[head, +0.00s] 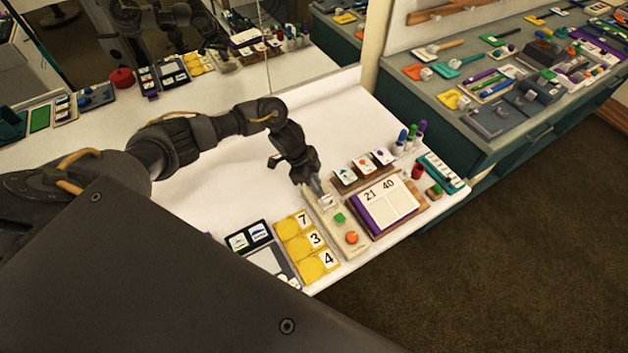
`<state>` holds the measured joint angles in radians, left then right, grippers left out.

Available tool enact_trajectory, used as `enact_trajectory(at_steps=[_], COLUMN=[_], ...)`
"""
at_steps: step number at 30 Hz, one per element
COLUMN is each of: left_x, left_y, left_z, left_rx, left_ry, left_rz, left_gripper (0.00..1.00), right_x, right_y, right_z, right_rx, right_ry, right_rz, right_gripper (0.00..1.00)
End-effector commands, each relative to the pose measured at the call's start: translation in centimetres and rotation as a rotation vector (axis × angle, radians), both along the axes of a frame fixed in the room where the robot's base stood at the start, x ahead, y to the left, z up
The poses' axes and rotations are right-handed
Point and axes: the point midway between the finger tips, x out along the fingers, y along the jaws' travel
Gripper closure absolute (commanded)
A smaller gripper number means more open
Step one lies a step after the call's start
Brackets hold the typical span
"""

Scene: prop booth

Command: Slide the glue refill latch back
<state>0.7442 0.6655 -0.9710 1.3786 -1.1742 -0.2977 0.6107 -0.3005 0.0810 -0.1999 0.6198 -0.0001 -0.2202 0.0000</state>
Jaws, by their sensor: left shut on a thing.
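In the head view, a cream, narrow panel (334,226) lies on the white table. It carries a green piece (340,218), an orange round piece (351,237) and a small white part (327,202) near its far end. I cannot tell which part is the glue refill latch. My left gripper (317,189) reaches down over the panel's far end, shut on a small part there. Its fingers partly hide what they hold. My right gripper is not in view.
Left of the panel lie a yellow board (299,238) with number cards and a black-framed board (250,236). Right of it lies a purple-edged scoreboard (388,204). Cards on a brown stand (345,178) and several markers stand behind. The white table (215,205) is clear at left.

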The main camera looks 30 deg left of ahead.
Motion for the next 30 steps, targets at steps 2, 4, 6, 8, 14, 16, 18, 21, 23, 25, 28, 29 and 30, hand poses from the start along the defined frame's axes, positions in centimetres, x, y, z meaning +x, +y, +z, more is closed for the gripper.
enact_trajectory(at_steps=[2,4,6,8,14,16,18,21,23,25,28,29,30], left_x=[0.0,0.1,0.5,0.9,1.1,1.2,1.2,1.1,1.1,1.1,1.1,1.1,1.1], left_y=[0.0,0.2,0.7,1.3,1.8,1.9,1.9,1.8,1.8,1.8,1.7,1.7,1.7], left_z=[0.0,0.0,-0.1,-0.1,0.1,0.1,0.1,0.1,0.1,0.1,0.1,0.1,0.1], left_rx=[0.000,0.000,0.001,0.001,0.000,0.001,0.001,0.001,0.000,-0.001,-0.001,-0.001,-0.001], left_ry=[-0.001,-0.001,-0.001,-0.001,-0.001,-0.002,-0.002,-0.002,-0.001,-0.001,0.000,0.000,0.000], left_rz=[0.000,0.001,0.003,0.003,0.003,0.003,0.004,0.003,0.003,0.001,0.001,0.001,0.000], left_gripper=[1.00,1.00,1.00,1.00,1.00,1.00,0.79,0.65,0.62,0.62,0.62,0.62,0.62], right_x=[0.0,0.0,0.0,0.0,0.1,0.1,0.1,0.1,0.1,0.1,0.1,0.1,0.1], right_y=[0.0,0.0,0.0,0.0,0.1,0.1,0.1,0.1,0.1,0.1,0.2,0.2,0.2], right_z=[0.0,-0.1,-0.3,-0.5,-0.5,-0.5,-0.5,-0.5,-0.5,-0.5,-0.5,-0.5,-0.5], right_rx=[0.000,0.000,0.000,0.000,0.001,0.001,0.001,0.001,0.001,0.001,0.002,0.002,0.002], right_ry=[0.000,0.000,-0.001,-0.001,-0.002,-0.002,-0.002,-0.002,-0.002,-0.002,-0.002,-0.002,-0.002], right_rz=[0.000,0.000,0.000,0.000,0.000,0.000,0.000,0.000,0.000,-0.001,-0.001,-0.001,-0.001], right_gripper=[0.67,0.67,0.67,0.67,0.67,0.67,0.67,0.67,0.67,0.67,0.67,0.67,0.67])
